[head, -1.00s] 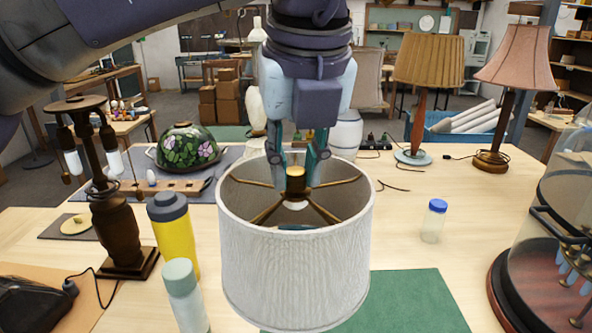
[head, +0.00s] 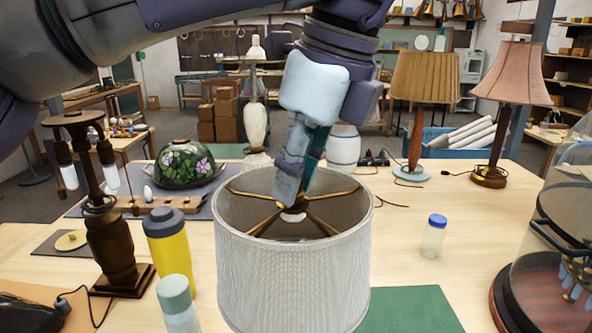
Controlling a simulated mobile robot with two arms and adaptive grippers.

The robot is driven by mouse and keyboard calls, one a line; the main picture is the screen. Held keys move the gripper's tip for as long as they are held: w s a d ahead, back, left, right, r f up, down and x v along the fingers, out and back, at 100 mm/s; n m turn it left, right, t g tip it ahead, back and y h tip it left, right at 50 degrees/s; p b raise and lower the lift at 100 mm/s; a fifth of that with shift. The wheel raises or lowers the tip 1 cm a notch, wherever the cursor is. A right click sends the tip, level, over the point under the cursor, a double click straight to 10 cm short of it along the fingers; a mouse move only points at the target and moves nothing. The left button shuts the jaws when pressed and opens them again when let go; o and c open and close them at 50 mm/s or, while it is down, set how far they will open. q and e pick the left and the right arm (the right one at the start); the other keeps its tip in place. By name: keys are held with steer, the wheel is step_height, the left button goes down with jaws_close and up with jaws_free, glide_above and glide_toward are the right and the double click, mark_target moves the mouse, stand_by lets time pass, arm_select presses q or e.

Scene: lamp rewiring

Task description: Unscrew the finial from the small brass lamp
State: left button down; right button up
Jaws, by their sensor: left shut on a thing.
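The lamp shows as a white textured drum shade (head: 292,280) at the front centre, with brass spider arms (head: 262,222) meeting at a hub inside its open top. The brass lamp body below is hidden by the shade. My left gripper (head: 294,198) reaches down into the top of the shade, its fingers shut at the hub. The finial is covered by the fingers, so only the join of the spider arms shows around them. My right gripper is not in view.
A yellow bottle (head: 175,255), a pale capped bottle (head: 178,312) and a dark wooden lamp base (head: 114,245) stand left of the shade. A small blue-capped jar (head: 433,240) and a glass dome (head: 565,240) stand right. Bare tabletop (head: 470,215) lies between.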

arm_select(q)
steer(key=n, duration=0.2)
steer(key=n+g, duration=0.1)
steer(key=n, duration=0.1)
steer(key=shift+w+r+p, duration=0.1)
steer(key=shift+r+p, duration=0.1)
steer(key=shift+p, duration=0.2)
steer(key=n+g, duration=0.1)
steer(key=n, duration=0.1)
steer(key=shift+d+f+n, duration=0.1)
steer(key=shift+f+n, duration=0.05)
steer(key=shift+n, duration=0.15)
steer(key=c, duration=0.9)
jaws_free()
